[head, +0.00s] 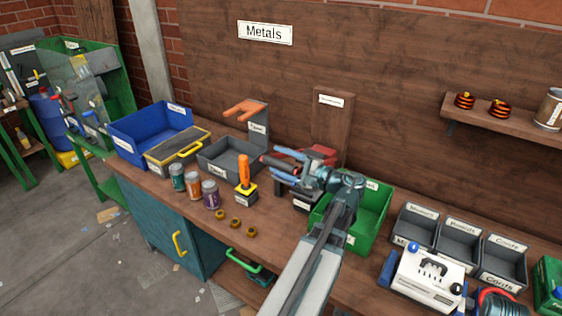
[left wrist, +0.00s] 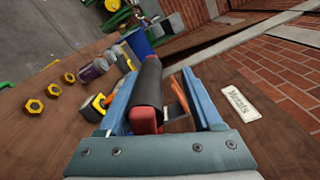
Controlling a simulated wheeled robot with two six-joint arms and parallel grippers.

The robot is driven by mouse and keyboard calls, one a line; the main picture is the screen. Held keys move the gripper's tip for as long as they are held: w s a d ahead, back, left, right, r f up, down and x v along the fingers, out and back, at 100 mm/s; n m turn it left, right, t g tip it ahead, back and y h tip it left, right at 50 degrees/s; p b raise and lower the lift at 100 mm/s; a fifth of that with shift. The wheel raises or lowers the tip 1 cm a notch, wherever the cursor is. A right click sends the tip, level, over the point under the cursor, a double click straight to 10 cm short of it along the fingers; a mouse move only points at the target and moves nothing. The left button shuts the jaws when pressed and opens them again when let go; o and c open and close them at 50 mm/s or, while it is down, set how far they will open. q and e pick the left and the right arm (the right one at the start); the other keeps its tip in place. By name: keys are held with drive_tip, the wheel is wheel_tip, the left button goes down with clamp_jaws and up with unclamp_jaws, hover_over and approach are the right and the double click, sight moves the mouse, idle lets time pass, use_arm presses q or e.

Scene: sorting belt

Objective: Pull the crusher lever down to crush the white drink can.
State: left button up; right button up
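The crusher stands against the back board, mostly hidden behind my left gripper; its red part (head: 322,153) shows. Its lever has a black grip (head: 277,163), also seen in the left wrist view (left wrist: 148,85) with a red part (left wrist: 143,120) at its near end. My left gripper (head: 284,165) is around the lever. In the left wrist view (left wrist: 165,85) the lever lies between the blue fingers, close to the left one, with a gap to the right one, so the gripper looks open. I cannot make out the white drink can. My right gripper is not in view.
Several brass nuts (head: 235,223) lie in front. A green bin (head: 378,212) is close right of the gripper. A grey tray (head: 218,168) is left.

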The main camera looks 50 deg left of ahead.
use_arm(q)
drive_tip(key=v, duration=1.4)
drive_tip(key=shift+c, duration=0.2)
